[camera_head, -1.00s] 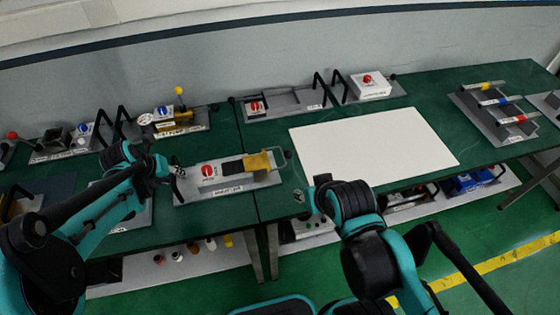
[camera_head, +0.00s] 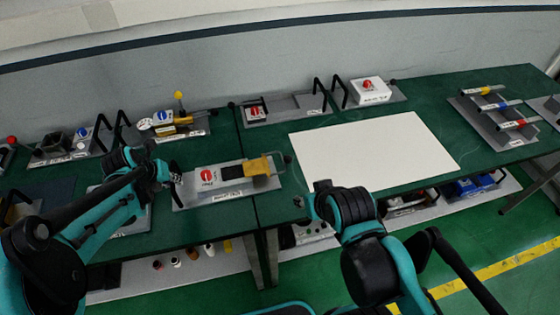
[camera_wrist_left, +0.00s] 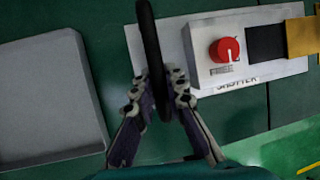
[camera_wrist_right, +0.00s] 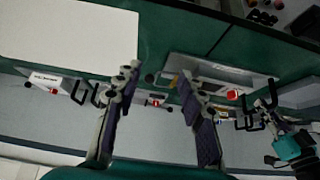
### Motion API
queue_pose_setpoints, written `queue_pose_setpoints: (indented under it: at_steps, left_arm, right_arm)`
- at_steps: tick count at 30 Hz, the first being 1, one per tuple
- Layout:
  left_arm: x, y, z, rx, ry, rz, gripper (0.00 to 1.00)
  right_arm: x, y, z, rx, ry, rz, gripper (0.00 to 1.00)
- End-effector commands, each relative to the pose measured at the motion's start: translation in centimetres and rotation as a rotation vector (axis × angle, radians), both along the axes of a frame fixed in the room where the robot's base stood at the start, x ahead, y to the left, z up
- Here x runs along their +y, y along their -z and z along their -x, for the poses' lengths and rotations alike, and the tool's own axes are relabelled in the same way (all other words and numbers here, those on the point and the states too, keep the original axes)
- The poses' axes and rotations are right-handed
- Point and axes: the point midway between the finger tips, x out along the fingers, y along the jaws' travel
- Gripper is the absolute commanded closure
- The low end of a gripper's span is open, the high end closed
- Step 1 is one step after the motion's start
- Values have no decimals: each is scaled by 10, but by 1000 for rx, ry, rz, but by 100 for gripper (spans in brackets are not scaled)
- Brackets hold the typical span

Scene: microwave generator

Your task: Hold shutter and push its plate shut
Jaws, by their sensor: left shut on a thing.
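The shutter (camera_head: 205,194) is a grey base with a white box, a red round knob (camera_head: 207,176), a black plate (camera_head: 232,171) and a gold block (camera_head: 258,167) at its right. It lies near the front of the left table. In the left wrist view its label, red knob (camera_wrist_left: 225,50) and black plate (camera_wrist_left: 266,42) show. My left gripper (camera_head: 174,181) is shut on the black handle (camera_wrist_left: 151,45) at the shutter's left end. My right gripper (camera_wrist_right: 160,84) is open and empty, right of the shutter and in front of the white sheet.
A white sheet (camera_head: 375,150) covers much of the right table. Other devices with black handles stand along the back, including a white box with a red knob (camera_head: 369,91). A rack with coloured handles (camera_head: 497,117) is at the right. Small bottles stand on the shelf below.

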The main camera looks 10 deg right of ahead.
Motion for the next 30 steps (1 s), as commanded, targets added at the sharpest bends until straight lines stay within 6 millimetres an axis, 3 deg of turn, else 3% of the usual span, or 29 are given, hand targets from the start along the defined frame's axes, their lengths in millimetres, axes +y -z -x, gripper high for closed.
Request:
queue_pose_setpoints:
  at_steps: [5, 10, 17, 23, 30]
  left_arm:
    - [0, 1, 0, 1, 0, -1, 100]
    - [0, 1, 1, 1, 0, -1, 100]
    - [0, 1, 1, 2, 1, -1, 100]
    - [0, 2, 1, 3, 1, -1, 100]
    - [1, 2, 1, 3, 1, -2, 100]
  right_arm:
    - [0, 1, 0, 0, 0, 0, 60]
    - [0, 0, -3, 11, 26, -27, 100]
    - [-3, -1, -28, 110, 256, -269, 100]
    - [-10, 2, -67, 242, 543, -586, 100]
    - [-31, 9, -117, 412, 850, -956, 100]
